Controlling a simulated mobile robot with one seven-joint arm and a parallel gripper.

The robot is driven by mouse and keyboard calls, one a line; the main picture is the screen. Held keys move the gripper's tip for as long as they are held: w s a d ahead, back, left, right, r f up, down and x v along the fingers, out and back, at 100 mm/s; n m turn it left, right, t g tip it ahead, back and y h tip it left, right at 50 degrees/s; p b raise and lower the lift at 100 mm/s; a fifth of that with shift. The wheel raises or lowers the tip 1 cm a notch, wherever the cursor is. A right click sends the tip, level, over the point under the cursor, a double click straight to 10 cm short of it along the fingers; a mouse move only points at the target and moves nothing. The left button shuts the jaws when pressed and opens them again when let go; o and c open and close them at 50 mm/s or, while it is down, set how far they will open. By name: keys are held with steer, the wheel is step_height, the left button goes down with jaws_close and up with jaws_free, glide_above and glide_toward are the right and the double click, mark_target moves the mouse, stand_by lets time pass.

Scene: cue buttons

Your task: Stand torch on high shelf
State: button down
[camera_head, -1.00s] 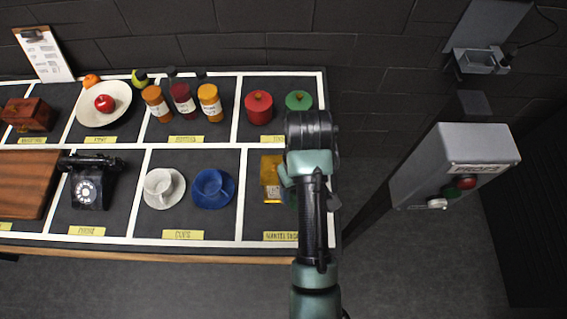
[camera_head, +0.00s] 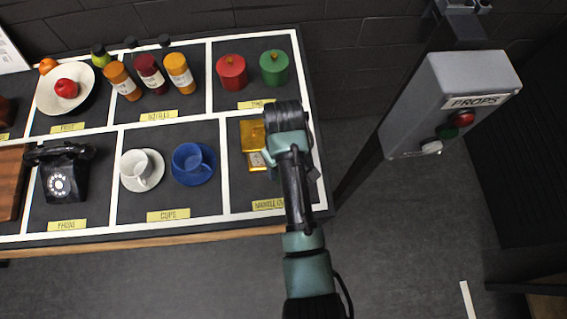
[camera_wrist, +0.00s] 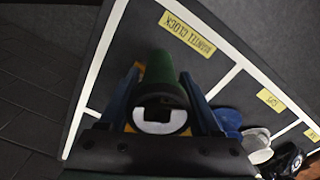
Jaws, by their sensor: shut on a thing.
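In the wrist view, my gripper (camera_wrist: 160,78) has blue fingers shut on a green cylinder, probably the torch (camera_wrist: 157,66). Its near end shows a white ring around a dark shape. The torch is held above the dark prop table (camera_wrist: 122,55), near the mantel clock label (camera_wrist: 187,33). In the head view my arm covers my gripper and the torch. No high shelf can be made out in these frames.
A gold clock (camera_head: 253,137), cups (camera_head: 190,160), a black telephone (camera_head: 60,172), red (camera_head: 231,71) and green (camera_head: 274,67) tins and several bottles fill the marked table (camera_head: 228,129). A grey PROPS box (camera_head: 440,80) with buttons stands to the right. Floor (camera_head: 400,250) is clear in front.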

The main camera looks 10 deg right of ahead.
steer(key=shift+f, duration=2.05)
steer(key=shift+f, duration=0.15)
steer(key=shift+c, duration=0.5)
jaws_free()
